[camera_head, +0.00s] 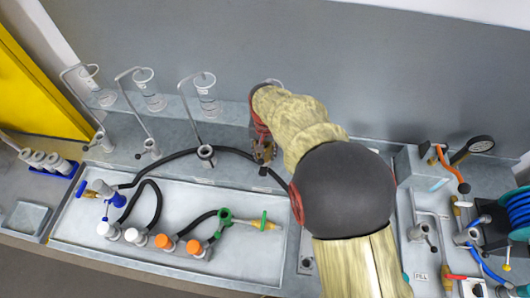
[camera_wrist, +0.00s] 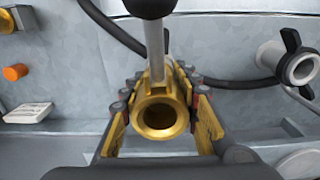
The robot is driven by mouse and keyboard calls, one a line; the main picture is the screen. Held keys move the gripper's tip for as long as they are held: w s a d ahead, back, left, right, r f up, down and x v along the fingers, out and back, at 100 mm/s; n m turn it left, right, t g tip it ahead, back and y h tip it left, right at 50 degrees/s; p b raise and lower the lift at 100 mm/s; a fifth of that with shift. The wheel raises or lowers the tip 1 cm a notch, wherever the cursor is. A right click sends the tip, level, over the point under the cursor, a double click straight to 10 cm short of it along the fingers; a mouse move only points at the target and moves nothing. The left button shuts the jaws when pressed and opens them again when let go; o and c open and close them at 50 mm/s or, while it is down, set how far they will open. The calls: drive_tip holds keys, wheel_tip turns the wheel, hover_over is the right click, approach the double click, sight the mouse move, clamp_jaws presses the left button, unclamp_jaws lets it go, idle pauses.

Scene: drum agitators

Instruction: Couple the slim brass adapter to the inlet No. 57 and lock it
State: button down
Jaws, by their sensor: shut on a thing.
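My gripper (camera_head: 264,152) is at the back ledge, below the bent arm, in the head view. In the wrist view my gripper (camera_wrist: 160,122) is shut on a round brass adapter (camera_wrist: 160,108), one finger on each side. Its open bore faces the wrist camera. A grey rod runs down from above to the adapter's far side; whether they touch I cannot tell. A pale round port (camera_wrist: 300,66) with a black lever stands apart to the right. No number 57 is legible, so I cannot tell which fitting is that inlet.
A shallow tray (camera_head: 70,225) holds hoses, including one with a green fitting (camera_head: 225,217). A black hose (camera_head: 165,160) crosses the ledge near my gripper. Several clear cups (camera_head: 207,98) on bent stands line the back.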

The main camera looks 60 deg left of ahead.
drive_tip(key=shift+f, duration=0.2)
drive_tip(key=c, duration=1.3)
unclamp_jaws()
drive_tip(key=shift+o, duration=0.7)
drive_tip(key=shift+r, duration=0.2)
wheel_tip(320, 180, up, 17)
drive_tip(key=p, duration=0.9)
drive_tip(key=shift+f, duration=0.15)
